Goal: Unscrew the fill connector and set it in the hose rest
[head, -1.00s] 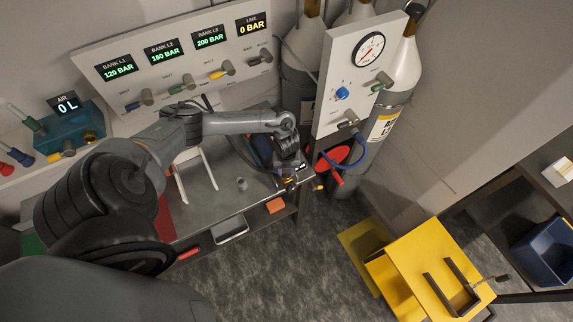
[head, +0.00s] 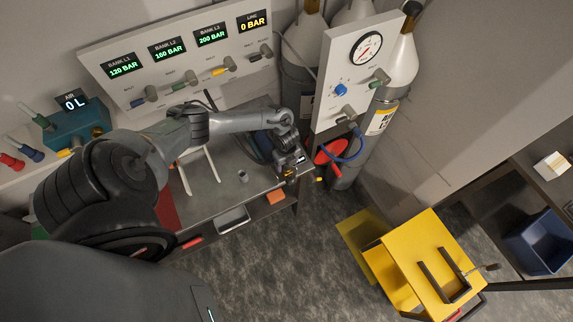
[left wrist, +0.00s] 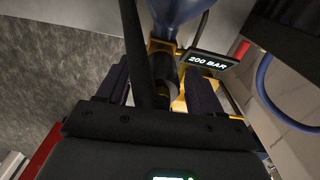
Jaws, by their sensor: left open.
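My left gripper (head: 291,174) is over the right end of the metal bench (head: 215,200). In the left wrist view its two dark fingers (left wrist: 160,78) are apart, on either side of a black, yellow-banded fitting (left wrist: 163,68), which looks like the fill connector. A thick black hose or bar crosses in front of it. Beyond it is the rounded end of a blue cylinder (left wrist: 176,12); in the head view the cylinder (head: 259,146) lies behind my gripper, partly hidden. A small display (left wrist: 207,61) beside the fitting reads 200 BAR. I cannot make out the hose rest. My right gripper is out of view.
A gauge panel (head: 338,98) with a looping blue hose (head: 357,153) stands right of the bench, before tall cylinders (head: 403,62). A bank panel (head: 187,50) is behind. A small grey cup (head: 243,176) is on the bench. Right are a yellow cart (head: 423,252) and open floor.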

